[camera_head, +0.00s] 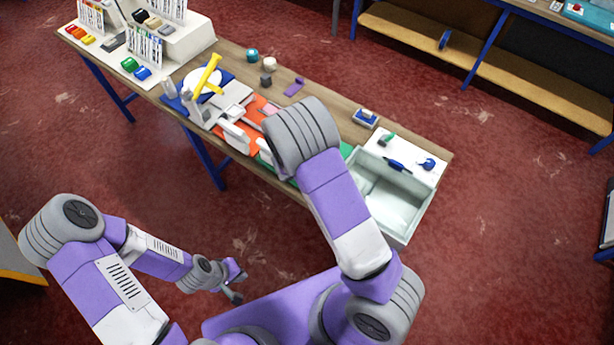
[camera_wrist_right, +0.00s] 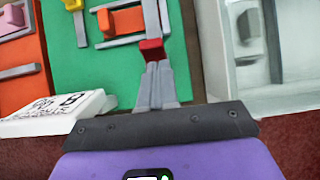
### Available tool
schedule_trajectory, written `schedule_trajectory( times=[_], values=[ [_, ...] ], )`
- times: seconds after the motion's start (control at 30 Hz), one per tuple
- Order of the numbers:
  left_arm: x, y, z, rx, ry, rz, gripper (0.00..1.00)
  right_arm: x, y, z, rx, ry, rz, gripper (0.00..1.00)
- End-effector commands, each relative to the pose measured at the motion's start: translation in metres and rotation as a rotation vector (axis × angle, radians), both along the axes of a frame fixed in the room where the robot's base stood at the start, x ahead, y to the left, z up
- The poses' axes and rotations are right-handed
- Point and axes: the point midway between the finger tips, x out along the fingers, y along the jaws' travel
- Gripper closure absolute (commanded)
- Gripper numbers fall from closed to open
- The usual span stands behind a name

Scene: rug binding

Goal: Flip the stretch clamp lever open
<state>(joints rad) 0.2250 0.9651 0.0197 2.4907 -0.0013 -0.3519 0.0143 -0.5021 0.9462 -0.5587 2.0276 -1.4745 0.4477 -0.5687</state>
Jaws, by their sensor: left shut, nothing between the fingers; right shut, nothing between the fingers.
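In the right wrist view a clamp with a grey frame and an orange block (camera_wrist_right: 126,20) lies on a green mat (camera_wrist_right: 88,75). A grey bar, which looks like its lever (camera_wrist_right: 151,18), runs down to a red end (camera_wrist_right: 152,49). My right gripper (camera_wrist_right: 155,72) is shut and empty, its fingertips right at the red end; I cannot tell if they touch. In the head view my right arm hides the clamp and that gripper. My left gripper (camera_head: 236,284) is shut and empty, low in front of the bench, far from the clamp.
A pale open bin (camera_head: 392,199) stands right of the green mat and shows beside the fingers (camera_wrist_right: 262,82). A white printed block (camera_wrist_right: 55,113) is left of the gripper. A yellow-handled tool (camera_head: 207,76) and orange mat (camera_head: 240,137) are farther left on the bench.

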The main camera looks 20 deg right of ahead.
Motion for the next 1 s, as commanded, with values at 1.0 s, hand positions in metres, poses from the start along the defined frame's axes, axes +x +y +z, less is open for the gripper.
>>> schedule_trajectory(
  times=[1.0],
  values=[
    [0.0, 0.0, 0.024, 0.0, -0.001, 0.0, 1.0, -0.014, 0.035, 0.037, 0.001, -0.001, 0.005, 1.0]
  ],
)
